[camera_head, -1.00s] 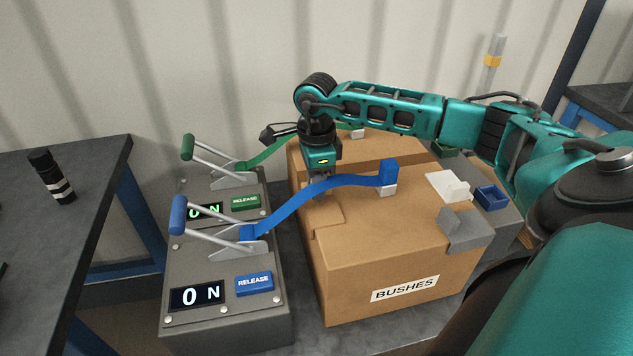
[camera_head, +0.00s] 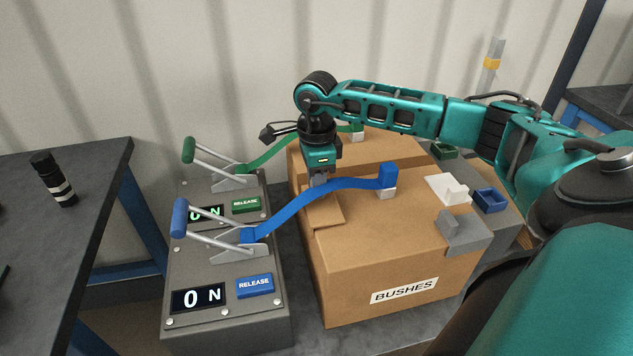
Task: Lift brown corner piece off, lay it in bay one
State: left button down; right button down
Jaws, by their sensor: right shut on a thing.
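The brown corner piece (camera_head: 323,210) is at the left edge of the top of the cardboard box marked BUSHES (camera_head: 350,262). My right gripper (camera_head: 319,185) reaches down from above and is shut on this piece. The piece looks slightly raised, but I cannot tell whether it is fully clear of the box. The blue strap (camera_head: 325,188) passes in front of the gripper and hides part of the fingers. My left gripper is not in view. I cannot make out which place is bay one.
The blue strap runs from a lever unit (camera_head: 225,297) to a blue block (camera_head: 388,175) on the box. A green strap (camera_head: 270,155) runs behind. White (camera_head: 438,186) and grey (camera_head: 466,238) corner pieces sit at the box's right edge, near blue (camera_head: 490,203) and green (camera_head: 443,151) trays.

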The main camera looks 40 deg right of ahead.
jog(key=shift+r+p, duration=1.35)
jog(key=shift+r, duration=0.65)
jog(key=shift+r, duration=0.1)
jog(key=shift+r+p, duration=1.55)
jog(key=shift+r, duration=0.4)
jog(key=shift+f, duration=0.1)
